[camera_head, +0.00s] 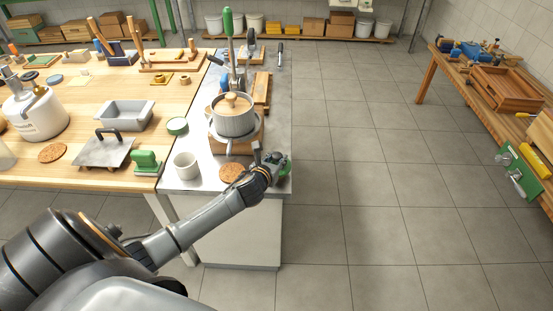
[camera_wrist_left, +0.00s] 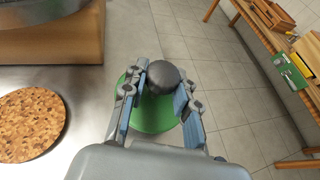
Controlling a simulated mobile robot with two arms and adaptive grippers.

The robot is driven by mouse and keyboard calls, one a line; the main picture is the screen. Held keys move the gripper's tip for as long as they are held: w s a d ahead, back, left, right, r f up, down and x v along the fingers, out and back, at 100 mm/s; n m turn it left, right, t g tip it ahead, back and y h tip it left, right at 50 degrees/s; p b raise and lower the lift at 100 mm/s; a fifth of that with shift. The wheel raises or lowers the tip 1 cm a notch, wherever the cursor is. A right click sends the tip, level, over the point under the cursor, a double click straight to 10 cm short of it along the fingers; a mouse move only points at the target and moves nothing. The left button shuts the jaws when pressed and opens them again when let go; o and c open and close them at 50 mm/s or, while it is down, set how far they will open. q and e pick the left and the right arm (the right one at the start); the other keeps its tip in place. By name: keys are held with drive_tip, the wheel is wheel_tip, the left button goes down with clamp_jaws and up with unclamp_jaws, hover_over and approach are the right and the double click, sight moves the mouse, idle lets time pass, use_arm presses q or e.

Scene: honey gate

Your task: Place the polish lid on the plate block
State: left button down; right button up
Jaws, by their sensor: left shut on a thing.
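My left gripper (camera_head: 275,162) is at the right edge of the steel counter. In the left wrist view, its fingers (camera_wrist_left: 160,95) are shut around a dark round knob (camera_wrist_left: 163,76) on a green disc, which I take as the polish lid (camera_wrist_left: 150,117). The lid shows as a bit of green beside the gripper in the head view (camera_head: 286,169). I cannot tell its height above the counter. A wooden block (camera_head: 234,146) under the pot may be the plate block; I cannot tell for sure. My right gripper is not in view.
A round cork mat (camera_head: 231,172) and a white cup (camera_head: 186,166) lie close to my left arm. The floor to the right is clear.

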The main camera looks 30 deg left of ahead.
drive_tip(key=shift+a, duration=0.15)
use_arm(q)
drive_tip(key=shift+f, duration=0.15)
drive_tip(key=c, duration=1)
unclamp_jaws()
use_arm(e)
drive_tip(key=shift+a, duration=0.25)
use_arm(q)
drive_tip(key=shift+s+r, duration=0.2)
drive_tip(key=shift+s, duration=0.05)
drive_tip(key=v, duration=1.1)
drive_tip(key=shift+s+d+r, duration=0.1)
drive_tip(key=shift+s, duration=0.2)
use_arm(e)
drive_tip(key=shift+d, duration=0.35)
